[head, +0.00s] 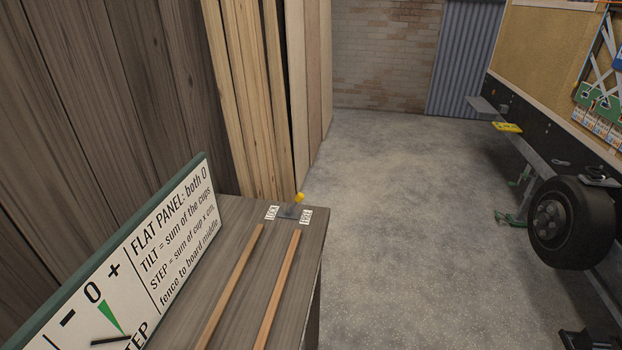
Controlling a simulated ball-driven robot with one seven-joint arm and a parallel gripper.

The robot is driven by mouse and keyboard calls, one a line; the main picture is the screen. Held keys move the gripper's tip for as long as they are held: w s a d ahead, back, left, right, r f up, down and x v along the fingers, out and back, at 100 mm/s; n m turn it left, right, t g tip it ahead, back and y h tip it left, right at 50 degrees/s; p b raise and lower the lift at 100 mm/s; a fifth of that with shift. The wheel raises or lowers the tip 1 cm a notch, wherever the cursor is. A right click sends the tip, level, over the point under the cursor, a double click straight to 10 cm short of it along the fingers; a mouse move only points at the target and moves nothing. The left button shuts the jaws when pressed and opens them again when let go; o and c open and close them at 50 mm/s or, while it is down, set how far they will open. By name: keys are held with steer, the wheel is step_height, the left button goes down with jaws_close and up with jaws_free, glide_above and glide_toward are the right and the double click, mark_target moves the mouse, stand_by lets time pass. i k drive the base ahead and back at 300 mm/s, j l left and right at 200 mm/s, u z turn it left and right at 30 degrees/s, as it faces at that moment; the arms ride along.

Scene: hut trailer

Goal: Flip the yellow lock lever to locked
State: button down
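The yellow lock lever (299,197) stands at the far right corner of the wooden bench top (280,240) in the head view. It has a yellow knob on a small grey base (289,211). A white label reading LOCK (271,212) lies to its left and another label, apparently FREE (306,216), to its right. The knob leans toward the right-hand label side. My gripper is not in view.
Two wooden strips (277,285) run along the bench. A sign (150,250) with a dial stands at its left. Boards (255,90) lean behind. A trailer with a black wheel (570,222) stands right. The concrete floor (405,210) between is clear.

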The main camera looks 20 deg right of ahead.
mark_target(298, 197)
steer(key=i+l, duration=0.35)
steer(key=i, duration=0.2)
steer(key=i+l, duration=0.35)
steer(key=i, duration=0.2)
